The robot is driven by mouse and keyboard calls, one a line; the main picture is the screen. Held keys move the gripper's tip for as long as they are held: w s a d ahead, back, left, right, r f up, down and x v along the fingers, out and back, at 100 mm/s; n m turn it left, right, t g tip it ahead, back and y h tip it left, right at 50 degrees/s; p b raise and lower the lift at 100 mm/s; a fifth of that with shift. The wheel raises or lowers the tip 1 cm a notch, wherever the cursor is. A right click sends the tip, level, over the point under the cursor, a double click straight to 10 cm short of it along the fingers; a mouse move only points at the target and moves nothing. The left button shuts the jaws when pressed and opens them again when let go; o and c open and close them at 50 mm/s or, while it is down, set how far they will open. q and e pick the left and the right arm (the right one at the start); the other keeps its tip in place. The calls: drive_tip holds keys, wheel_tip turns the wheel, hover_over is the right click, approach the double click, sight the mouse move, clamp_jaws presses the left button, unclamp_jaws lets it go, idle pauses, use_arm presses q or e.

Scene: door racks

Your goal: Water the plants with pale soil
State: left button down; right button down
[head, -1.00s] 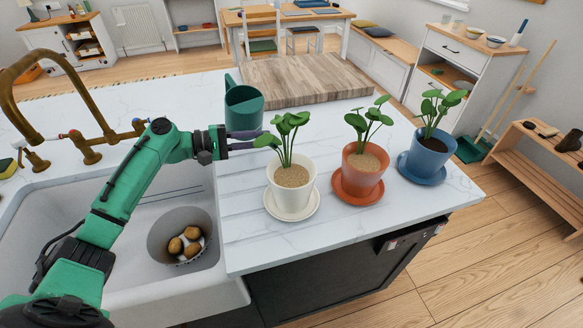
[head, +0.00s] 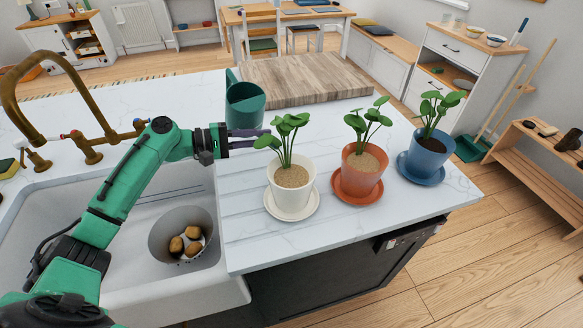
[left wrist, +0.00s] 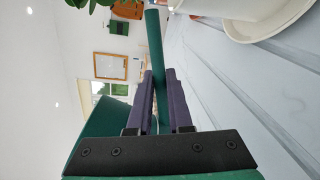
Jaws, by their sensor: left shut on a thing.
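A dark green watering can (head: 245,112) stands on the white counter behind the white pot. My left gripper (head: 262,133) is at its near side, its purple fingers shut on a narrow green part of it. The left wrist view shows this green bar (left wrist: 155,50) between the fingers (left wrist: 160,95); I cannot tell whether it is handle or spout. A white pot (head: 291,197) and a terracotta pot (head: 361,181) hold leafy plants in pale soil. A blue pot (head: 427,159) holds a plant in dark soil. Each pot stands on a saucer. My right gripper is out of view.
A sink (head: 132,270) with a brass tap (head: 88,150) lies at the left, holding a grey colander (head: 160,239) with several potatoes. A wooden board (head: 305,80) lies behind the can. The counter's front right is clear.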

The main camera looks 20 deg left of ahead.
sight(253, 123)
use_arm(q)
drive_tip(key=shift+s+d+r+p, duration=0.15)
drive_tip(key=shift+r+p, duration=0.15)
drive_tip(key=shift+r, duration=0.2)
idle(1.3)
drive_tip(key=f+b, duration=0.3)
drive_tip(key=shift+w+a+f+n, duration=0.3)
drive_tip(key=shift+a+n, duration=0.05)
drive_tip(key=shift+n, duration=0.05)
drive_tip(key=shift+w+a+f+n+h+b, duration=0.1)
drive_tip(key=shift+w+a+n+h+b, duration=0.15)
drive_tip(key=shift+n, duration=0.35)
drive_tip(key=shift+w+a+f+n+h+b, duration=0.1)
drive_tip(key=shift+w+a+n+h+b, duration=0.1)
drive_tip(key=shift+a+n+h, duration=0.3)
drive_tip(key=shift+w+r+p, duration=0.1)
drive_tip(key=shift+r+p, duration=0.1)
drive_tip(key=shift+p, duration=0.1)
drive_tip(key=shift+w+f+n, duration=0.25)
drive_tip(key=shift+f+n, duration=0.05)
drive_tip(key=shift+f, duration=0.05)
drive_tip(key=shift+a+b, duration=0.15)
drive_tip(key=shift+b, duration=0.15)
wheel_tip(253, 123, up, 6)
drive_tip(key=p, duration=0.5)
drive_tip(key=shift+r+p, duration=0.25)
drive_tip(key=shift+p, duration=0.15)
drive_tip(key=shift+f, duration=0.15)
